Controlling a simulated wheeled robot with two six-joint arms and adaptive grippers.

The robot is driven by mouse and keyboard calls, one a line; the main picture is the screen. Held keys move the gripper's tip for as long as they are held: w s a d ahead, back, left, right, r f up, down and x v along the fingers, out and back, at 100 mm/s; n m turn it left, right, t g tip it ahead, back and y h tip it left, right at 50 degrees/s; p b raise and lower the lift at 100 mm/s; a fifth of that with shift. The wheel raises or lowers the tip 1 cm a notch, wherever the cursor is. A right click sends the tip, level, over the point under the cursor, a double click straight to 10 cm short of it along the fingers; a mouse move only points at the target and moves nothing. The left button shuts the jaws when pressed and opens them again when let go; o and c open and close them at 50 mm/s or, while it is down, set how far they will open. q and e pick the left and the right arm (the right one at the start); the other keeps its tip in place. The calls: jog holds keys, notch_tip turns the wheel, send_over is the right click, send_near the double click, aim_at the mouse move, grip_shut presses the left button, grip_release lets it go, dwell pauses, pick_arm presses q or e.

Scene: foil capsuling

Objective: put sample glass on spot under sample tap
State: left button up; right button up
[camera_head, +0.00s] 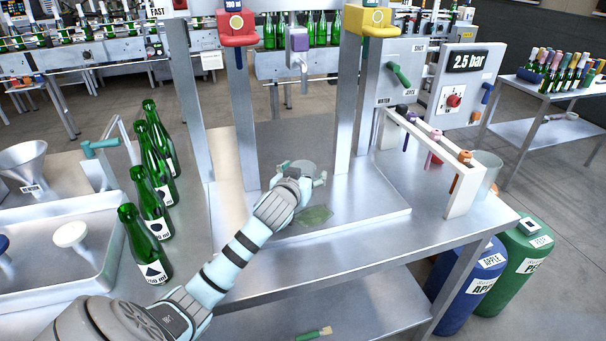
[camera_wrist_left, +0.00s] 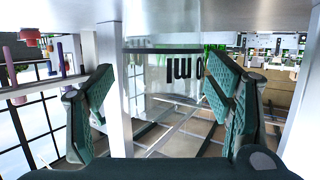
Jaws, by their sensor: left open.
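The sample glass (camera_wrist_left: 165,75) is clear with black lettering. In the left wrist view, which looks upside down, it stands between my two green fingers, with gaps at both sides. My left gripper (camera_wrist_left: 165,105) is open around it, at its far end. In the head view the glass (camera_head: 302,166) shows as a pale rim just beyond my gripper (camera_head: 308,178), over the metal table; its base is hidden by the hand. I cannot make out the marked spot. My right gripper is not in view.
Several green bottles (camera_head: 151,245) stand left of my arm. Metal posts (camera_head: 245,120) flank the work area. A white rack (camera_head: 465,190) and another clear vessel (camera_head: 487,168) stand at the right.

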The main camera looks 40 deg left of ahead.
pick_arm(q)
jog(key=shift+s, duration=0.1)
jog(key=p+v, duration=0.2)
jog(key=v, duration=1)
jog(key=shift+a+r, duration=0.1)
